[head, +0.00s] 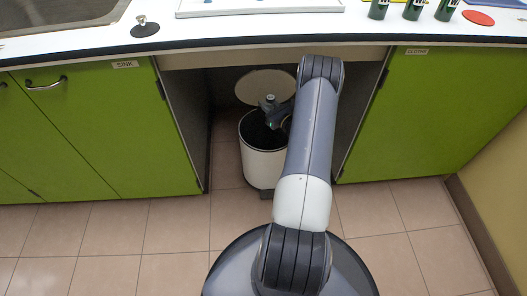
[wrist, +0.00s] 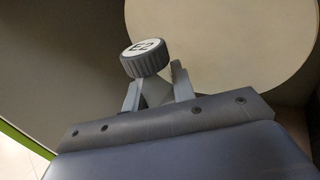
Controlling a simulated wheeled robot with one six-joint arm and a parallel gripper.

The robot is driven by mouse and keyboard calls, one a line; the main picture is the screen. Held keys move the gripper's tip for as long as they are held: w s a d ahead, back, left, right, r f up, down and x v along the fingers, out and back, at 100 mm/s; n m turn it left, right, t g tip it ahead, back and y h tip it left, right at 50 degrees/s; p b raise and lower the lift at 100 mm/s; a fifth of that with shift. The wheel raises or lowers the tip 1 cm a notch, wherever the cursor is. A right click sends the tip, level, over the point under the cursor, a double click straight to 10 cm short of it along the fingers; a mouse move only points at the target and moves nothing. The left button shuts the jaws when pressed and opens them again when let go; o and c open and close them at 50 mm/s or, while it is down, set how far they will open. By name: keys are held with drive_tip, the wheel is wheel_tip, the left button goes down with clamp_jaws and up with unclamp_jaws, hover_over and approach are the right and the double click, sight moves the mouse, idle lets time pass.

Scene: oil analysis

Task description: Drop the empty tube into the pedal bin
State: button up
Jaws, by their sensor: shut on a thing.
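The pedal bin (head: 263,166) is a cream cylinder with a dark inside, standing on the floor in the gap under the counter. Its round lid (head: 262,84) is raised at the back and fills much of the wrist view (wrist: 235,45). My gripper (head: 271,110) is over the bin's opening, and its fingers (wrist: 156,92) are shut on the tube. The tube's grey ribbed cap (wrist: 145,59), with a white top marked E2, sticks up above the fingers. The tube's body is mostly hidden by the gripper, and its lower end is not visible.
Green cupboards flank the gap, one labelled SINK (head: 120,120) at the left and another (head: 430,115) at the right. The white counter (head: 260,30) overhangs above. Dark green bottles (head: 412,9) and a red disc (head: 479,18) are on it. The tiled floor is clear.

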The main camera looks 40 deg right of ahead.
drive_tip(key=shift+w+d+f, duration=0.1)
drive_tip(key=shift+d+f, duration=0.4)
drive_tip(key=shift+f, duration=0.05)
drive_tip(key=shift+f+b, duration=1.35)
drive_tip(key=shift+f, duration=1.5)
drive_tip(key=o, duration=1)
drive_tip(key=s+p, duration=0.2)
drive_tip(key=s, duration=0.9)
drive_tip(key=shift+w, duration=0.1)
